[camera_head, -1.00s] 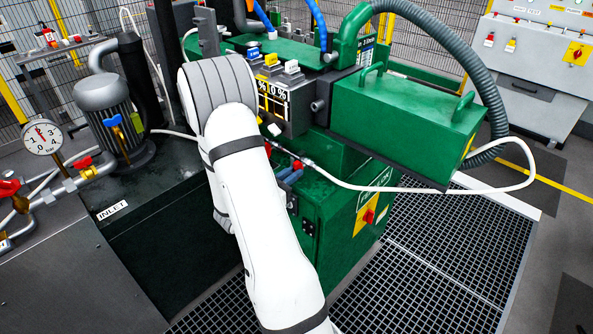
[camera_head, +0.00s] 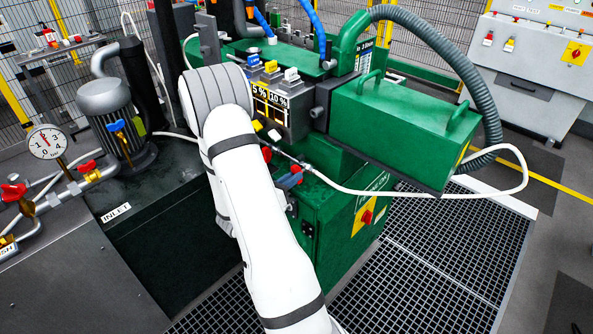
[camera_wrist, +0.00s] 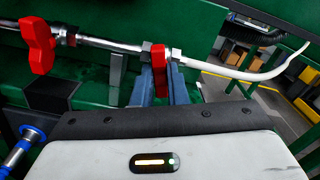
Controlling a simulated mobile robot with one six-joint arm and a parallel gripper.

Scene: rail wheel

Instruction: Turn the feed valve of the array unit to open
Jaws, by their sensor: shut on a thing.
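In the wrist view, my gripper (camera_wrist: 160,88) is shut on a red valve handle (camera_wrist: 159,68), one blue-grey finger on each side. The handle sits on a metal pipe (camera_wrist: 112,45) and is seen nearly edge-on, across the pipe. A second red handle (camera_wrist: 38,45) is on the same pipe to the left, clear of my fingers. In the head view, my gripper (camera_head: 289,180) is small beside the green machine (camera_head: 335,215), with the held handle (camera_head: 297,169) partly visible between the fingers. The second handle (camera_head: 266,154) is just left. No label naming the feed valve is readable.
A white hose (camera_head: 430,190) loops right from the pipe. A green box with handles (camera_head: 395,130) overhangs at right. A pressure gauge (camera_head: 47,142) and other red-handled valves (camera_head: 87,166) stand at left near the INLET label (camera_head: 116,213). Grating (camera_head: 440,250) lies at front right.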

